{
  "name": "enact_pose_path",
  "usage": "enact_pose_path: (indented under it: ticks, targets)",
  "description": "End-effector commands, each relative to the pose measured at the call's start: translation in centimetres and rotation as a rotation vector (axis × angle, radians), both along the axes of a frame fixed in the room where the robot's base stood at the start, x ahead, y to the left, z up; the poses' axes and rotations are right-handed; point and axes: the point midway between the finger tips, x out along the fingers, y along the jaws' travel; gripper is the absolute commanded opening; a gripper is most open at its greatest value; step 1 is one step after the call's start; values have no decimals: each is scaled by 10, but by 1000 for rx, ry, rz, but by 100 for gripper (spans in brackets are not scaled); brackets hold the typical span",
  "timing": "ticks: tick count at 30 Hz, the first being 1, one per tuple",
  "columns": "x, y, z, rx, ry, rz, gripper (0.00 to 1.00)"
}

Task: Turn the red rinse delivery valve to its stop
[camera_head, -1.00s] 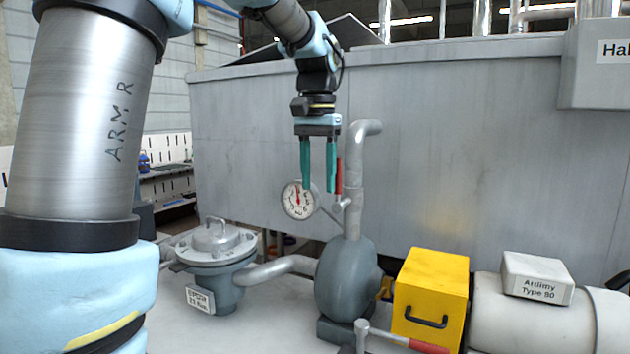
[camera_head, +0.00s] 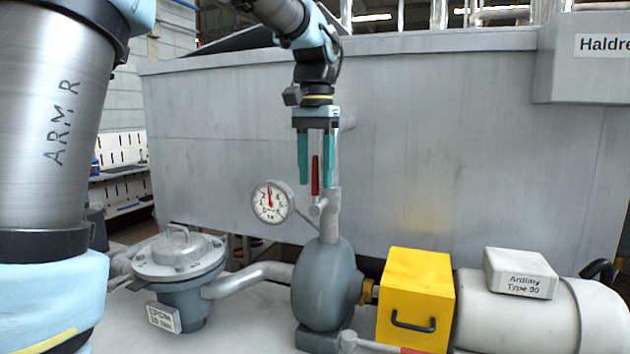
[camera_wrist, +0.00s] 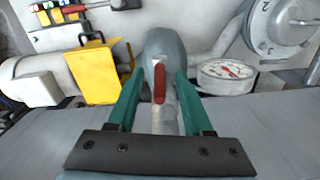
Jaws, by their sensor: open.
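The red valve handle (camera_head: 315,174) stands upright on a grey valve body (camera_head: 318,207) on the vertical pipe above the pump. My gripper (camera_head: 316,185) points down with its two teal fingers apart. In the head view the handle appears between the fingers. In the wrist view the red handle (camera_wrist: 159,84) also lies between the open fingers (camera_wrist: 158,76), with a gap on each side. I see no contact. The handle's lower end sits just above the valve body.
A round gauge (camera_head: 272,201) is close left of the valve. The grey pump (camera_head: 326,285) is below, with a yellow box (camera_head: 415,295) at right. A second red-gripped lever (camera_head: 411,351) is at the bottom edge. A grey tank wall (camera_head: 440,140) stands behind.

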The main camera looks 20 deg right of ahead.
Motion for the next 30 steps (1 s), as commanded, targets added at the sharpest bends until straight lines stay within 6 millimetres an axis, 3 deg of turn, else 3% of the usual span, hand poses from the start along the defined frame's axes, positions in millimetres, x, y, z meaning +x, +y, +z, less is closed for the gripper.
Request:
enact_pose_path:
  ticks: [6,15,28,30]
  targets:
    - [0,0,-18,1,1,1,51]
    - [0,0,-20,0,0,1,51]
    - [0,0,-19,0,0,0,2]
    - [0,0,-19,0,0,0,0]
